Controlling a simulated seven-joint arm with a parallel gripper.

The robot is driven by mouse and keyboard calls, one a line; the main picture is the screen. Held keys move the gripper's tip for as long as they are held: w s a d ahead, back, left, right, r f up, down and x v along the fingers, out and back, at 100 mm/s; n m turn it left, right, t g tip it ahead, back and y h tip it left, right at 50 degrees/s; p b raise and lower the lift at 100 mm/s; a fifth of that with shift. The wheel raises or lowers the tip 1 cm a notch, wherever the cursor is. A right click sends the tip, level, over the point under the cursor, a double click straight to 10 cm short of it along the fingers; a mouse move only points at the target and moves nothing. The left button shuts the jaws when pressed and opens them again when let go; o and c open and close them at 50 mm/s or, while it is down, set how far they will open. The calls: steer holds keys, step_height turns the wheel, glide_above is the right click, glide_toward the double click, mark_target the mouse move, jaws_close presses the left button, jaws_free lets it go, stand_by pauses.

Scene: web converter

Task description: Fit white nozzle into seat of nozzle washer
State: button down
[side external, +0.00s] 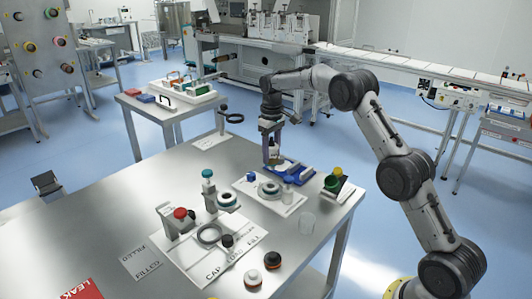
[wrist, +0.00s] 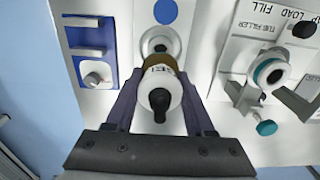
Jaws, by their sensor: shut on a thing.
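My gripper (side external: 271,160) points down over the back right part of the steel table. In the wrist view my gripper's dark purple fingers (wrist: 158,100) are shut on a white round piece (wrist: 160,75), which I take for the white nozzle. It has a black tip and a brown band at its far side. Just beyond it, a pale round fitting (wrist: 158,42) shows on a white plate, partly hidden by the held piece. I cannot tell whether they touch. A blue fixture (side external: 290,171) lies by my gripper; the wrist view shows it at left with a round metallic part (wrist: 95,74). I cannot tell which part is the washer's seat.
A white plate with a teal-ringed part (side external: 269,188) stands in front of my gripper. The capping plate with a red knob (side external: 180,213) stands nearer. The table's left part is mostly clear.

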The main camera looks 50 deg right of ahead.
mark_target(271, 166)
steer(key=shift+f, duration=2.8)
steer(key=shift+f, duration=1.9)
stand_by(0.5)
steer(key=shift+c, duration=0.9)
jaws_free()
step_height(271, 166, up, 14)
steer(key=shift+f, duration=0.1)
